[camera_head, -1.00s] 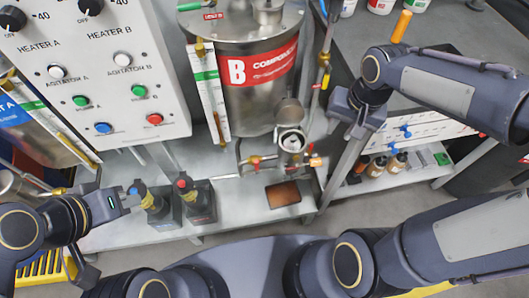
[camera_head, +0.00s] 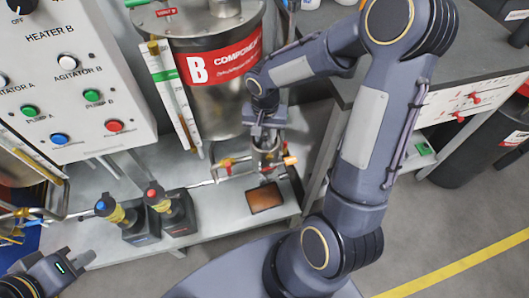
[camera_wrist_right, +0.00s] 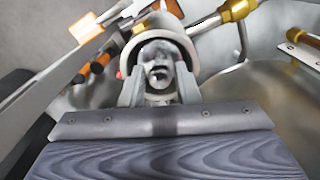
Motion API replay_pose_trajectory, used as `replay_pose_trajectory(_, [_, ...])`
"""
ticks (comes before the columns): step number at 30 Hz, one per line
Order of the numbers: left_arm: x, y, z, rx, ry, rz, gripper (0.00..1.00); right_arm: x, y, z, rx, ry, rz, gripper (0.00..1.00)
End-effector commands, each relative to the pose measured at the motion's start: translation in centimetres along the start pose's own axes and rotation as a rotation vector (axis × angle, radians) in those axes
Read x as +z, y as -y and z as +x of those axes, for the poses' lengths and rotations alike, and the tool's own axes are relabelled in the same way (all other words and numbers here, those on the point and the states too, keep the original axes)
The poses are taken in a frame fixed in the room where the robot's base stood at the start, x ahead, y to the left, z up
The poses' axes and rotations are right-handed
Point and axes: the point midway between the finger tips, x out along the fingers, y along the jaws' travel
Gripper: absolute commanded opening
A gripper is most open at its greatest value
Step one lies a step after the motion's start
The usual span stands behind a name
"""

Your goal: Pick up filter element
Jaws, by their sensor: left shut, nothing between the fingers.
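The metal filter housing (camera_head: 266,157) stands upright among pipes in front of the tank marked B. My right gripper (camera_head: 266,124) points down at its top and covers its mouth in the head view. In the right wrist view, the housing's round rim (camera_wrist_right: 158,36) surrounds a grey piece (camera_wrist_right: 158,68), apparently the filter element. My right gripper (camera_wrist_right: 159,90) has its fingers apart, one on each side of that piece. I cannot tell whether they touch it. My left gripper (camera_head: 88,258) is shut and empty at the lower left, away from the housing.
The tank (camera_head: 215,80) stands close behind the housing. Brass valves and pipes (camera_head: 228,162) run beside it. Two pumps (camera_head: 170,212) stand to the left on the grey bench. A brown tray (camera_head: 265,198) lies in front. The control panel (camera_head: 75,85) is at left.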

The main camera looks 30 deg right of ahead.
Motion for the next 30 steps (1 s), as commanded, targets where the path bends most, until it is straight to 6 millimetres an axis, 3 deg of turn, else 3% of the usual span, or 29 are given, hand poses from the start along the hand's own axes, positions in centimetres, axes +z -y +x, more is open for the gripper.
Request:
replay_pose_trajectory(3, [0.08, 0.07, 0.16, 0.0, 0.0, 0.0, 0.0, 0.05, 0.0, 0.94, 0.0, 0.001, 0.0, 0.29])
replay_pose_trajectory(10, [0.07, 0.06, 0.13, 0.0, 0.0, 0.0, 0.0, 0.02, 0.0, 0.95, -0.001, 0.0, 0.0, 0.29])
replay_pose_trajectory(17, [0.07, 0.06, 0.13, 0.0, 0.0, 0.0, 0.0, 0.02, 0.0, 0.93, -0.001, 0.0, 0.0, 0.0])
replay_pose_trajectory(30, [0.04, 0.03, 0.07, 0.0, 0.0, 0.0, 0.0, -0.01, 0.02, 0.63, -0.001, -0.001, 0.0, 0.0])
